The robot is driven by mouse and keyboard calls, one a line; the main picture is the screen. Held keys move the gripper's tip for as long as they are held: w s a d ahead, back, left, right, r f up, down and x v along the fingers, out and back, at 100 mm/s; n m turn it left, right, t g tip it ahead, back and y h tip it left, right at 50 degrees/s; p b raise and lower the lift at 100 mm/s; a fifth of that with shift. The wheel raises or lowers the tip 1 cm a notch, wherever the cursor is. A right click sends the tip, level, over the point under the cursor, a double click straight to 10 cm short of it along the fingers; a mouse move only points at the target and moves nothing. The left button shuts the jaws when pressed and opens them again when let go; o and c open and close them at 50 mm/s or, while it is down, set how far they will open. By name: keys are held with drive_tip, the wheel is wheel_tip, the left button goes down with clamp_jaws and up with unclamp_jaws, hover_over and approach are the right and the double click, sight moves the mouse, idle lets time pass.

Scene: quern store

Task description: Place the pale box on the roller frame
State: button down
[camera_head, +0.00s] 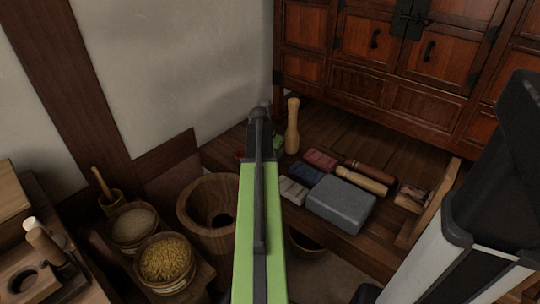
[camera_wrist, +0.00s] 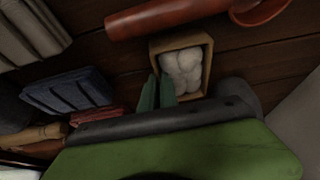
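A small pale wooden box (camera_wrist: 207,62) holding several white rounded lumps is in the wrist view, tilted in the picture. My gripper (camera_wrist: 160,78) shows as two green fingers close together at the box's lower left edge, one on each side of its left wall. I cannot tell whether the fingers press on that wall. In the head view my gripper (camera_head: 277,144) is mostly behind my arm, and the box is hidden there. I cannot make out the roller frame for certain.
Folded cloths (camera_head: 320,160) and a grey block (camera_head: 341,204) lie on the wooden platform. A wooden pestle (camera_head: 292,125) stands close to my gripper. A red ladle (camera_wrist: 185,14) lies beside the box. A wooden tub (camera_head: 205,240) and grain-filled tubs (camera_head: 166,260) stand at left.

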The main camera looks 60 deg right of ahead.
drive_tip(key=shift+r, duration=0.1)
wheel_tip(320, 180, up, 28)
drive_tip(key=p, duration=2.8)
drive_tip(key=shift+r+p, duration=0.2)
drive_tip(key=shift+p, duration=0.1)
wheel_tip(320, 180, up, 13)
drive_tip(key=p, duration=1.3)
wheel_tip(320, 180, down, 14)
drive_tip(key=b, duration=1.3)
drive_tip(key=shift+r, duration=0.25)
